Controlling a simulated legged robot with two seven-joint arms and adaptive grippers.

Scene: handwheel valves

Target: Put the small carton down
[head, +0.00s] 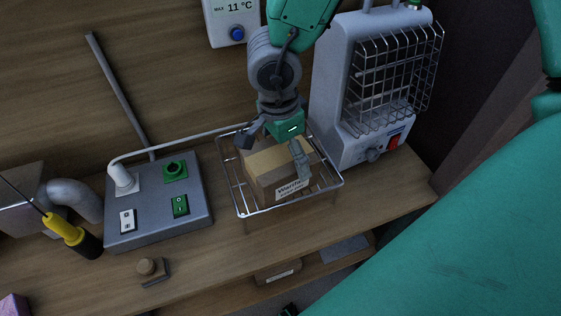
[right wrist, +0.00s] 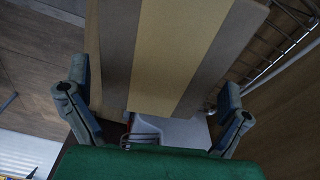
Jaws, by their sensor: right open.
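The small carton (head: 268,184) is a brown cardboard box with a paler tape strip and a printed white label. In the head view it sits inside a wire basket (head: 325,189). My right gripper (head: 274,150) is over the carton from above, one finger on each side of it, and is open. In the right wrist view the carton's taped face (right wrist: 180,50) fills the upper middle between the two spread fingers. Whether either finger touches it cannot be told. The carton's underside is hidden. My left gripper is not in view.
A grey heater (head: 345,90) with a wire guard stands close to the right of the basket. A grey switch box (head: 150,225) stands to its left, with a yellow-handled screwdriver (head: 65,229) beyond. Bare wood lies before the basket.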

